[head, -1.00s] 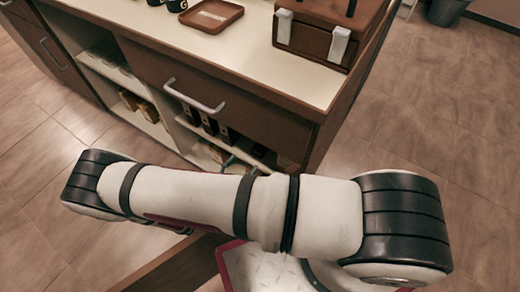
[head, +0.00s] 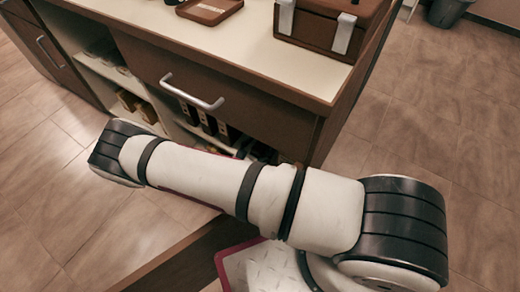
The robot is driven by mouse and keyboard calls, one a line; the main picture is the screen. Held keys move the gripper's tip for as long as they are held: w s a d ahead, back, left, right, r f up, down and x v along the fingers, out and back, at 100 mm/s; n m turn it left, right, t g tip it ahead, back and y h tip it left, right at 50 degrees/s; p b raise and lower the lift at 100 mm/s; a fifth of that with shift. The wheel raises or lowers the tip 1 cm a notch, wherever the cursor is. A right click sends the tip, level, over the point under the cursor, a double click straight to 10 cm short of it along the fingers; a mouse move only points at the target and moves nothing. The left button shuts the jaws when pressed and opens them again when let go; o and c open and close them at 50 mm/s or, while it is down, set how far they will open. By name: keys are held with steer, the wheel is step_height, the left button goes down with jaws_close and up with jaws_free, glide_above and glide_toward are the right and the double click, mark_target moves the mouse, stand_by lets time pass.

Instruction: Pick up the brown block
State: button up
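I see no clear brown block on the counter. A brown tray (head: 233,13) lies at the top edge of the head view, cut off by the frame. A small brownish patch shows on it, too little to tell what it is. My gripper is out of view; only my white and black arm shows, crossing low in front of the counter.
A cream-topped counter (head: 225,45) with dark brown sides fills the upper left, with a handled drawer (head: 215,90). A brown case (head: 310,25) with light clasps stands near its right end. Open shelves below hold several small items. Floor is clear at right, with a bin (head: 447,12).

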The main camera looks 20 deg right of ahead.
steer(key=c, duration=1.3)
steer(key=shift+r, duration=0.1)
